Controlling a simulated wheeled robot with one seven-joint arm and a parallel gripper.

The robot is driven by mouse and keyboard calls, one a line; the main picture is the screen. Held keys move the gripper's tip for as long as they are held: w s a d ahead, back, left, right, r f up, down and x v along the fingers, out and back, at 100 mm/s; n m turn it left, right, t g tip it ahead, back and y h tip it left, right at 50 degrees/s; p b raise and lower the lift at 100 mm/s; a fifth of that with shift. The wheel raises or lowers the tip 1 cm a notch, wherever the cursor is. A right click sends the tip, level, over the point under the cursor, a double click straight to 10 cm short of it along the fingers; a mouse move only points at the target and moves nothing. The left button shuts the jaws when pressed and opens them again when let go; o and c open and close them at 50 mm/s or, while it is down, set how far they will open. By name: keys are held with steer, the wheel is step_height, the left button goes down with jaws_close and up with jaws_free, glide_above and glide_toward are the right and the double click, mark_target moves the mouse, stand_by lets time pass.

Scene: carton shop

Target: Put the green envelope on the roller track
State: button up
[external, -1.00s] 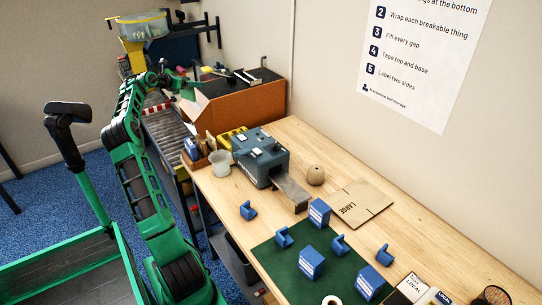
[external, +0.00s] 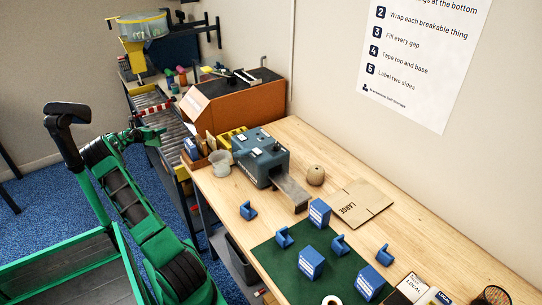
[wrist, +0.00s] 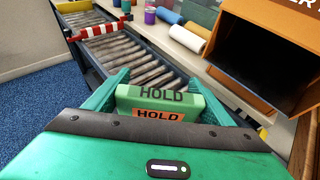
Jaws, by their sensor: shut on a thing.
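The green envelope (wrist: 160,94), marked HOLD with an orange HOLD label, is between the two green fingers of my gripper (wrist: 162,84) in the wrist view. My gripper is shut on it. In the external view, my gripper (external: 149,136) is left of the bench, by the near part of the roller track (external: 172,127); the envelope is too small to make out there. The roller track (wrist: 128,52) runs beyond the envelope in the wrist view, its rollers bare. The envelope's underside is hidden, and I cannot tell its height above the track.
An open-fronted brown box (external: 240,106) stands right of the track; it also shows in the wrist view (wrist: 268,42). A red-and-white striped bar (wrist: 100,30) crosses the track further off. Coloured rolls (wrist: 186,38) lie beyond. The grey machine (external: 262,155) stands on the bench.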

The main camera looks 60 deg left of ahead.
steer(key=shift+w+d+f, duration=0.15)
steer(key=shift+w+f, duration=2.55)
steer(key=shift+w, duration=0.15)
steer(key=shift+w+d+f, duration=0.1)
steer(key=shift+w+f, duration=2.6)
steer(key=shift+w, duration=0.1)
steer(key=o, duration=1.1)
steer(key=shift+f, duration=0.15)
steer(key=shift+s+d+r, duration=0.15)
steer(key=shift+s+r, duration=0.05)
steer(key=shift+r, duration=0.05)
steer(key=v, duration=1.1)
steer(key=shift+s+d, duration=0.2)
steer(key=shift+d, duration=0.05)
